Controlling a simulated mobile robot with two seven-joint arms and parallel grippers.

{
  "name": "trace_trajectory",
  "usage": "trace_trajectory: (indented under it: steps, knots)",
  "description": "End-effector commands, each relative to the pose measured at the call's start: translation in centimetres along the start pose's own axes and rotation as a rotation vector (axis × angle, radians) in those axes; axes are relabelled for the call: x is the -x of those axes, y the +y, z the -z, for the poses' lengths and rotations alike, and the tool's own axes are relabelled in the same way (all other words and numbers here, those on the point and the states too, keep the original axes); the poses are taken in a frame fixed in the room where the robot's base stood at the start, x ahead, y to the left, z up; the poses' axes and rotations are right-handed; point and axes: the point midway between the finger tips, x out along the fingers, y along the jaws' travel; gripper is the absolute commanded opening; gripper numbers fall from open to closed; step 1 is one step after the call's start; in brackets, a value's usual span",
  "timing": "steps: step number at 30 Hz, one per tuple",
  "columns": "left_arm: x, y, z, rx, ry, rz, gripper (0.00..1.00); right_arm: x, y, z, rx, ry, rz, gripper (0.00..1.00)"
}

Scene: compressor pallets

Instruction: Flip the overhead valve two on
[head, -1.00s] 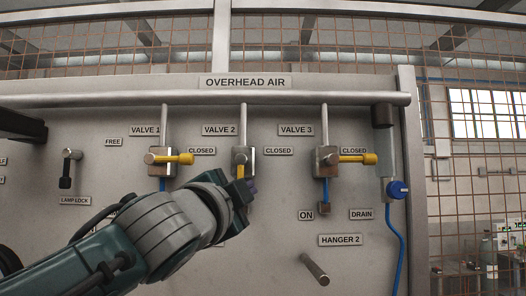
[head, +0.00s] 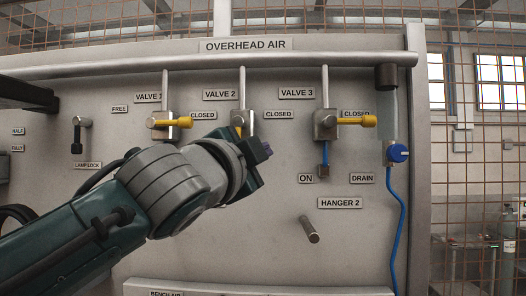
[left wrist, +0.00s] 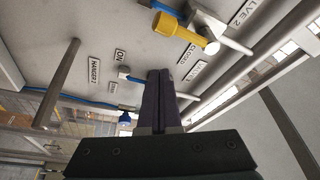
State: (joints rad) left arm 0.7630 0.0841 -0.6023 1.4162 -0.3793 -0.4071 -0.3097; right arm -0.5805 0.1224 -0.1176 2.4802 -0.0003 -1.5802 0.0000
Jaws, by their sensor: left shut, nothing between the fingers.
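The valve 2 body (head: 243,122) sits on the grey panel below the VALVE 2 label (head: 219,94). Its yellow handle (head: 238,132) points down, away from its CLOSED label (head: 274,115); my gripper hides its lower part. My left gripper (head: 265,151) is shut and empty, just below and right of valve 2. In the left wrist view the shut fingers (left wrist: 160,98) point at the panel, with the yellow handle (left wrist: 185,32) above and right of them; contact is not visible. My right gripper is not in view.
Valve 1's yellow handle (head: 172,123) and valve 3's yellow handle (head: 350,121) both point right to their CLOSED labels. A HANGER 2 peg (head: 309,229) sticks out below. A blue drain knob (head: 397,153) and hose are at the right edge.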

Motion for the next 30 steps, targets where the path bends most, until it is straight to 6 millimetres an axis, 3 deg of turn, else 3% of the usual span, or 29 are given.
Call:
trace_trajectory:
  steps: [9, 15, 30]
  knots:
    - [4.8, -0.4, 0.1, -0.002, 0.002, 0.0, 0.0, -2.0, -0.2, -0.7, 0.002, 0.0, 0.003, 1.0]
    - [6.9, -0.9, 0.2, 0.0, 0.001, -0.002, 0.0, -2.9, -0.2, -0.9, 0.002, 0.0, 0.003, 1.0]
    - [7.6, -1.2, 0.4, -0.001, 0.001, -0.002, 0.0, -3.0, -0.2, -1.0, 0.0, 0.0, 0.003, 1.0]
